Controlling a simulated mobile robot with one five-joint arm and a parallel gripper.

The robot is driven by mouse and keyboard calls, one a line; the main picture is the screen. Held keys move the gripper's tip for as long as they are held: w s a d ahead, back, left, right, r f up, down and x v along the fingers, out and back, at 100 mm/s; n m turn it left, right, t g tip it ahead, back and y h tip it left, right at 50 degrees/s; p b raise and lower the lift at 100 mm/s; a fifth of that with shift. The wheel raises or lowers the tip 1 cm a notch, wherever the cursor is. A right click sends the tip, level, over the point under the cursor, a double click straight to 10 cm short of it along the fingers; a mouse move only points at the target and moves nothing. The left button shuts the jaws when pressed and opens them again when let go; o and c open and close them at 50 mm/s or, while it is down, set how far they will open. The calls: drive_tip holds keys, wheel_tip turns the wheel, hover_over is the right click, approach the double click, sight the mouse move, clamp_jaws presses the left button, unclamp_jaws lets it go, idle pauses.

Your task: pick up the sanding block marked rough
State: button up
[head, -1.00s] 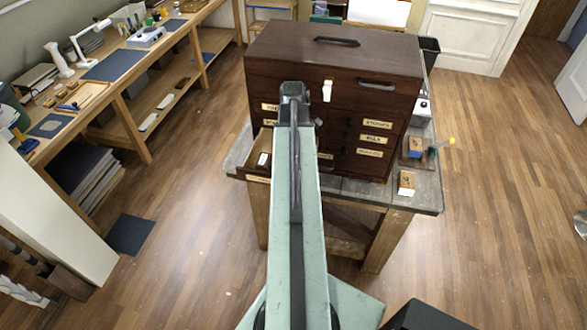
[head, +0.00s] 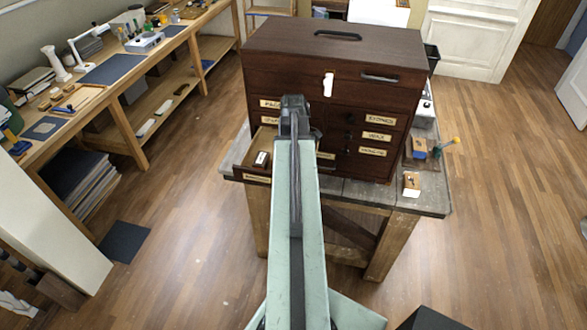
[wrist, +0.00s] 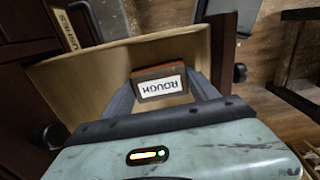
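The sanding block marked rough (wrist: 162,86) shows in the wrist view, reddish brown with a white ROUGH label that reads upside down. It is between the two dark fingers of my gripper (wrist: 160,90), in or over an open wooden drawer (wrist: 92,84). The fingers come up along both its sides; no clear gap shows, but I cannot tell if they press on it. In the head view the open drawer (head: 243,157) is at the chest's lower left, with a small white-labelled block (head: 261,158). I cannot tell if this is the same block. My arm hides the gripper there.
The dark wooden chest (head: 335,45) stands on a grey-topped table (head: 350,192). A long workbench (head: 110,72) runs along the left. Open floor lies between.

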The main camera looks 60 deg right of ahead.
drive_tip(key=c, duration=0.4)
drive_tip(key=shift+r, duration=0.1)
wheel_tip(320, 180, up, 10)
drive_tip(key=p, duration=1)
